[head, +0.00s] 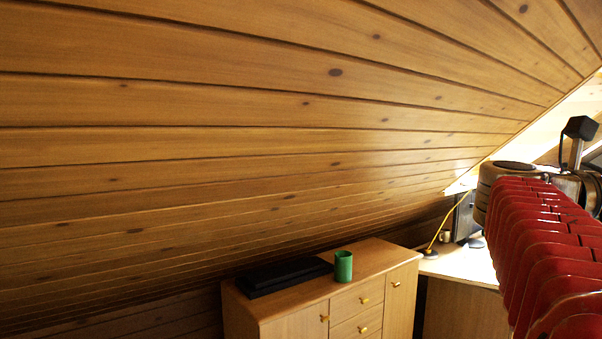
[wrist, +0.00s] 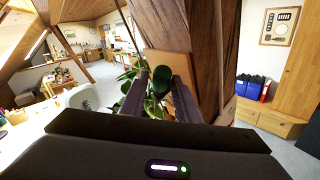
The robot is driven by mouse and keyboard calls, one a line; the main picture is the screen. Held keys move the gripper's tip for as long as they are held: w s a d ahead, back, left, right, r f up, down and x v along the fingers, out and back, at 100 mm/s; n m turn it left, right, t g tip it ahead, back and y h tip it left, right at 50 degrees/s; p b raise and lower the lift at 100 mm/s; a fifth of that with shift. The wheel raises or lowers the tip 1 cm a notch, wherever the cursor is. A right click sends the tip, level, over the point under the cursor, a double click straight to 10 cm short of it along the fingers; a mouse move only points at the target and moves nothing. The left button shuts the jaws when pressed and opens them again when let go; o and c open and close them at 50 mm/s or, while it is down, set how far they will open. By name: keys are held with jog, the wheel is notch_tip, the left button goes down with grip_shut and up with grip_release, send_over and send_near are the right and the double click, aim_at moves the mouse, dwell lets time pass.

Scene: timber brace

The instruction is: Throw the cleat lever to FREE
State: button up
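In the wrist view my gripper (wrist: 163,77) has its two dark fingers apart, pointing at a dark brown timber post (wrist: 180,25). A light brown block or panel (wrist: 168,63) is on the post just beyond the fingertips. A dark green rounded shape (wrist: 160,88) shows between the fingers; I cannot tell whether it is a leaf or part of a fitting. No cleat lever or FREE marking can be made out in either view. In the head view my gripper is not visible.
Wrist view: a leafy plant (wrist: 132,88) beside the post, a white chair (wrist: 82,97), a white table (wrist: 45,135), a wooden cabinet (wrist: 268,122). Head view: sloped plank ceiling (head: 250,140), a sideboard (head: 385,262) with a green cup (head: 343,266), a desk (head: 465,264).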

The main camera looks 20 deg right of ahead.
jog(key=shift+s+d, duration=0.15)
jog(key=shift+d, duration=0.1)
grip_shut()
dwell(0.4)
